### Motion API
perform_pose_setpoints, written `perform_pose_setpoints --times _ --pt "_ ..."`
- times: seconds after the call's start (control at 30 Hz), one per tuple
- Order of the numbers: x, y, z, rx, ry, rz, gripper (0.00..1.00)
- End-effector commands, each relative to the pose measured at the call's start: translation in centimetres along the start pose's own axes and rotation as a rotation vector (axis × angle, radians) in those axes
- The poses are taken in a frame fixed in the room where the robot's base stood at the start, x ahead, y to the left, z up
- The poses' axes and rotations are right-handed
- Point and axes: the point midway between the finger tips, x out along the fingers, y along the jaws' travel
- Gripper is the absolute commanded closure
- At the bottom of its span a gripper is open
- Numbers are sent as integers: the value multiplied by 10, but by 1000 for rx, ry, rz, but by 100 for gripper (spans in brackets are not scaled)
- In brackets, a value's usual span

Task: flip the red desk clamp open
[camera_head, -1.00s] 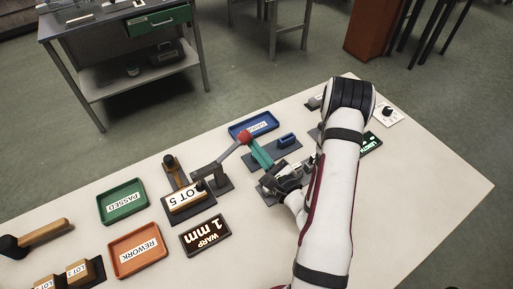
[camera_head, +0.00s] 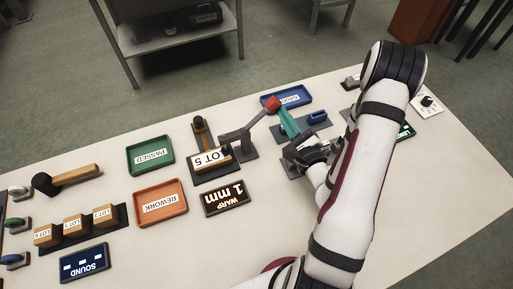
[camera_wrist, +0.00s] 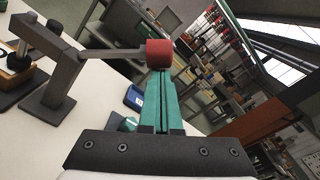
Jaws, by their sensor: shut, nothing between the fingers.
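The desk clamp is a grey post (camera_head: 240,147) on a dark base, with a grey lever rising to the right to a red knob (camera_head: 271,103). The red knob (camera_wrist: 159,53) also shows in the wrist view, with the lever running left to the post (camera_wrist: 55,82). My gripper (camera_head: 282,110) has teal fingers, shut together and empty. Their tips are right at the knob, below it in the wrist view; I cannot tell whether they touch. A wooden block marked LOT 5 (camera_head: 210,160) sits in a dark fixture left of the clamp.
A blue tray (camera_head: 287,101) lies behind the knob. Green (camera_head: 151,156) and orange (camera_head: 160,203) trays lie to the left, near a mallet (camera_head: 68,179).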

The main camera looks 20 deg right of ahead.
Motion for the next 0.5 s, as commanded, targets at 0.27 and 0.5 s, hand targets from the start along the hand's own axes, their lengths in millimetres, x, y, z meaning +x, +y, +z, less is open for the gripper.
perform_pose_setpoints --times 0.27,0.5 --pt "0 10 -30 150 2 4 100" --pt "-24 13 -69 141 6 0 100"
